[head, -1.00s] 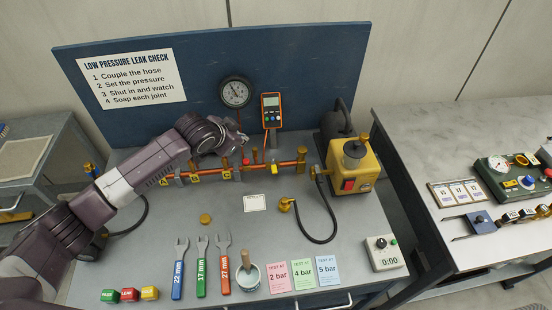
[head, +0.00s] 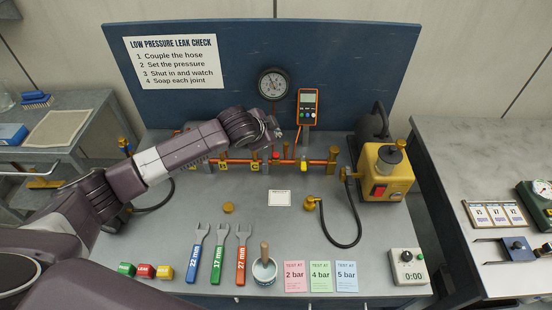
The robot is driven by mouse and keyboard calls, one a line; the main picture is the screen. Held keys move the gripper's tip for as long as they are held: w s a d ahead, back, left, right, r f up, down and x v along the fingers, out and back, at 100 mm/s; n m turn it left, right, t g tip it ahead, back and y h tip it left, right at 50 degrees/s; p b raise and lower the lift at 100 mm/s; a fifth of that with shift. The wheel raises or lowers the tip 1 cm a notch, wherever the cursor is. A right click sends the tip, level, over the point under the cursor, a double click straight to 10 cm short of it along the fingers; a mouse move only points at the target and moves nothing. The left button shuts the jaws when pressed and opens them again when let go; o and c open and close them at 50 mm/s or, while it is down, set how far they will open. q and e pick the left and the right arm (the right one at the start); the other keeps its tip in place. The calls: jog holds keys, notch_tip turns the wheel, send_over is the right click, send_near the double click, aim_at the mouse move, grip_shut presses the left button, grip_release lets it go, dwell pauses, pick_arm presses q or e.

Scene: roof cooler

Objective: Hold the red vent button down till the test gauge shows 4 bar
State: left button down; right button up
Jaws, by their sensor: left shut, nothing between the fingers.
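The red vent button (head: 276,155) is a small red cap on a short stem on the orange pipe manifold (head: 262,163). The round black test gauge (head: 273,83) stands behind the manifold, in front of the blue board. Its needle is too small to read. My left gripper (head: 277,131) is shut and empty. In the picture it is just above the red button and below the gauge, and it looks apart from the button. The wrist hides part of the manifold's back. My right gripper is out of view.
An orange handheld meter (head: 308,105) stands right of the gauge. A yellow pump (head: 384,172) with a black hose (head: 356,225) is at the right. Wrenches, a brush pot (head: 264,272), test cards and a timer (head: 407,266) line the front. The bench middle is mostly clear.

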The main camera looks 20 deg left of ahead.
pick_arm(q)
jog(key=b, duration=0.4)
send_over(275, 156)
notch_tip(275, 156, down, 4)
jog(key=shift+f, duration=1.2)
jog(key=shift+f, duration=0.3)
